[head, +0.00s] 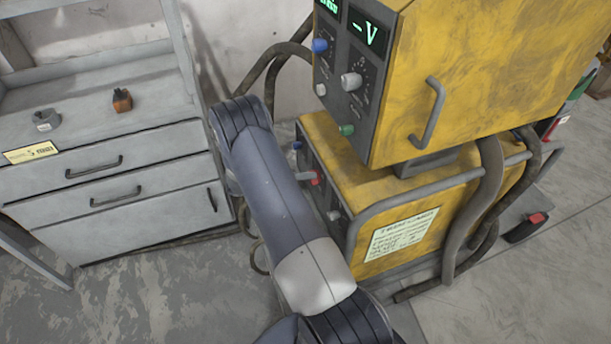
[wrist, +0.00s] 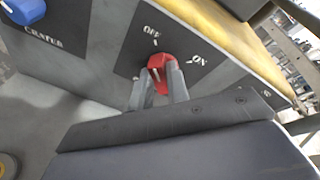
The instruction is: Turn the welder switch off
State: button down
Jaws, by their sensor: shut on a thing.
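The welder switch is a red knob (wrist: 161,70) on a dark plate marked OFF at its top and ON to its upper right, in the wrist view. A pale mark shows on the knob, but I cannot tell exactly which label it points at. The two grey fingers of my gripper (wrist: 160,88) are shut on the knob, one on each side. In the head view the red knob (head: 316,178) shows at the front of the lower yellow welder box (head: 395,185), beside my arm. My arm hides most of my gripper there.
A blue knob (wrist: 24,10) marked CRATER sits left of the switch. The upper yellow unit (head: 480,75) overhangs the lower box. A grey tube rail (head: 425,192) and thick hoses (head: 487,190) are at right. A grey drawer cabinet (head: 110,185) stands at left.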

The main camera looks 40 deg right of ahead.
dwell(0.3)
jog(key=c, duration=1.4)
grip_release()
jog(key=shift+o, duration=0.2)
jog(key=v, duration=1.1)
jog(key=shift+d+f, duration=0.1)
jog(key=shift+d, duration=0.05)
jog(key=x, duration=1)
jog(key=shift+d, duration=0.3)
